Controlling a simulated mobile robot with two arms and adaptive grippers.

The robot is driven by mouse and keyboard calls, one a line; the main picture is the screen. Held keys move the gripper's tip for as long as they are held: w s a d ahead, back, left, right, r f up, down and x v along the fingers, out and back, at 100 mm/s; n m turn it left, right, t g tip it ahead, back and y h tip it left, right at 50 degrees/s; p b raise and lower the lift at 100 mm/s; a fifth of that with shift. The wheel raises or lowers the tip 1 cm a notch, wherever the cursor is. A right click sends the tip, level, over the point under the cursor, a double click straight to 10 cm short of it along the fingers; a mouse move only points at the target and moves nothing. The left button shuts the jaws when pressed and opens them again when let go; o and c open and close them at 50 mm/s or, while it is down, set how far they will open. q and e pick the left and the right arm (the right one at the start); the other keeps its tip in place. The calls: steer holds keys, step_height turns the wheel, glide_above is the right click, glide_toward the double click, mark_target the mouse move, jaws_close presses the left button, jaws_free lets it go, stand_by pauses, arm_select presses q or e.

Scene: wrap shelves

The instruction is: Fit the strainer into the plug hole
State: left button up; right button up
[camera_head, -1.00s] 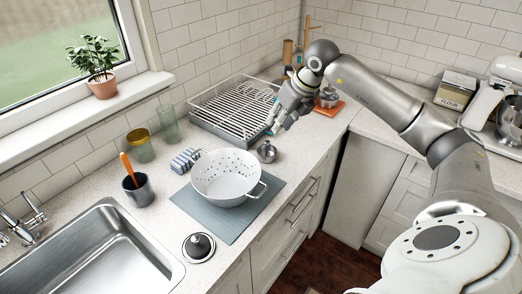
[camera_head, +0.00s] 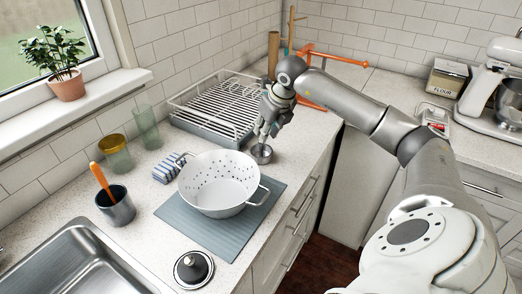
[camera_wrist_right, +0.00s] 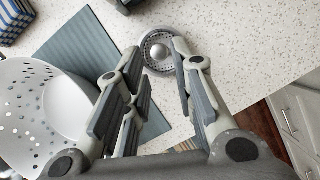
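The strainer (camera_head: 262,155) is a small round metal piece on the counter, right of the colander. In the right wrist view the strainer (camera_wrist_right: 160,50) shows a perforated rim and a central knob. My right gripper (camera_head: 264,134) points down just above it. In the wrist view its open fingers (camera_wrist_right: 155,49) lie on either side of the strainer; I cannot tell whether they touch it. The steel sink (camera_head: 75,262) is at the lower left, and its plug hole is out of view. My left gripper is not in view.
A white colander (camera_head: 218,195) stands on a blue-grey mat (camera_head: 235,228) between strainer and sink. A dish rack (camera_head: 195,112) is behind. A black-knobbed round metal item (camera_head: 193,269), a grey cup (camera_head: 117,208), a striped cloth (camera_head: 168,168) and glasses (camera_head: 147,127) are nearby.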

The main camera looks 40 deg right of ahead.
mark_target(262, 149)
steer(key=p+x, duration=0.2)
steer(key=x, duration=0.4)
steer(key=shift+s, duration=0.1)
steer(key=shift+f, duration=0.4)
jaws_close()
